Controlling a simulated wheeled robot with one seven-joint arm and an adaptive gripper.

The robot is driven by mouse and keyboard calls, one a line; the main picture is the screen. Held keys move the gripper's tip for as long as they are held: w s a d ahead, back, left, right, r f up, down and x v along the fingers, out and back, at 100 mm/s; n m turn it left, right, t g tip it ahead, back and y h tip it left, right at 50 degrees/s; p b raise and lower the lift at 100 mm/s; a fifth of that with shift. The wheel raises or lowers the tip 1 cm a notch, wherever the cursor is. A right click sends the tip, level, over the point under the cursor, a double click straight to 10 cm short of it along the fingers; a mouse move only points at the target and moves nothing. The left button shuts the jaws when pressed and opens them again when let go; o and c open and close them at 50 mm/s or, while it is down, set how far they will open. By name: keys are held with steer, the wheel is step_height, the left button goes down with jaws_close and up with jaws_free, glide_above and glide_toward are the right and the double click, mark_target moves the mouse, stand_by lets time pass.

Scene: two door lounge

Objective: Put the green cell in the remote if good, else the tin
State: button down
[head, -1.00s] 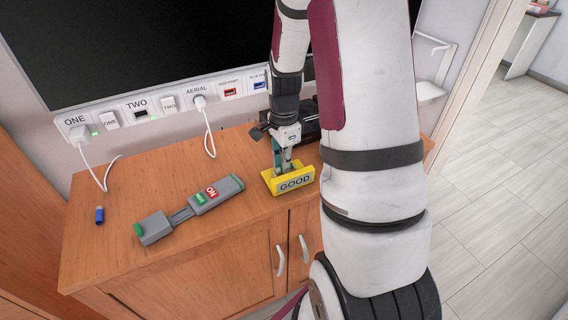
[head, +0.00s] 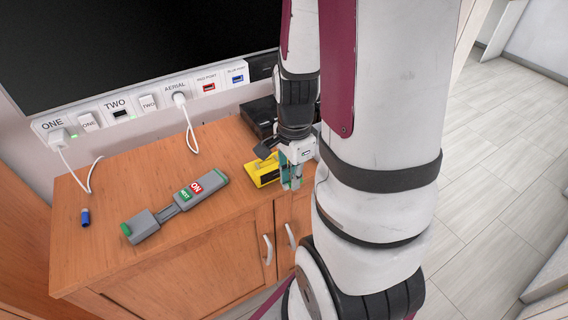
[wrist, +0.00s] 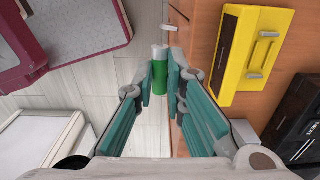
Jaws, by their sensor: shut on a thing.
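My gripper (head: 291,184) is shut on the green cell (wrist: 160,72), which shows upright in the picture between the teal fingers in the wrist view. The fingers hide the cell in the head view. The gripper is just right of the yellow tester (head: 262,172), clear of it in the wrist view (wrist: 232,60), near the cabinet's front edge. The tester's display cannot be read now. The grey remote (head: 215,182), with a red ON label and a green label, lies on the cabinet top to the left. I cannot make out a tin.
A small blue cell (head: 85,217) stands at the left of the wooden cabinet top (head: 110,190). A black box (head: 258,118) stands behind the tester. White cables hang from the wall sockets (head: 118,113). Bare wood lies around the remote.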

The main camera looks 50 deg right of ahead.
steer(key=p, duration=0.2)
steer(key=shift+s+r+p, duration=0.15)
steer(key=shift+r+p, duration=0.1)
steer(key=shift+p, duration=0.1)
steer(key=s+p, duration=0.1)
steer(key=p, duration=0.1)
steer(key=s+p, duration=0.1)
steer(key=p, duration=0.2)
steer(key=shift+a+f+p, duration=0.1)
steer(key=shift+a+p, duration=0.2)
steer(key=shift+p, duration=0.05)
